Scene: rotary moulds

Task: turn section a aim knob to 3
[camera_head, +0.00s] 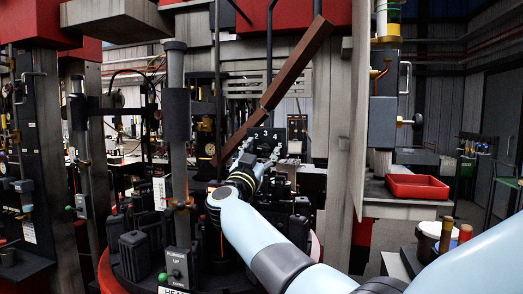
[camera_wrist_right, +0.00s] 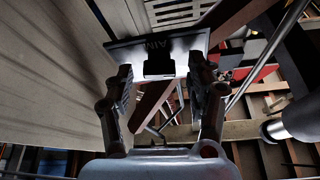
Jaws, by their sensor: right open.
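The aim knob's small dark panel (camera_head: 265,132) stands at the middle of the head view, with the white figures 2, 3 and 4 along its top. My right gripper (camera_head: 262,153) is in front of it and hides the knob there. In the right wrist view the panel (camera_wrist_right: 190,42) appears upside down with the letters AIM. A dark blocky knob (camera_wrist_right: 158,66) juts from it. My right gripper (camera_wrist_right: 162,88) is open, with one finger on either side of the knob and gaps between. I cannot tell which figure the knob points to. My left gripper is not in view.
A brown slanted beam (camera_head: 290,68) rises close above the panel. A grey post (camera_head: 348,120) stands to its right. A red tray (camera_head: 416,186) lies on a ledge further right. Dark blocks and a control box marked UP (camera_head: 178,268) stand at the front left.

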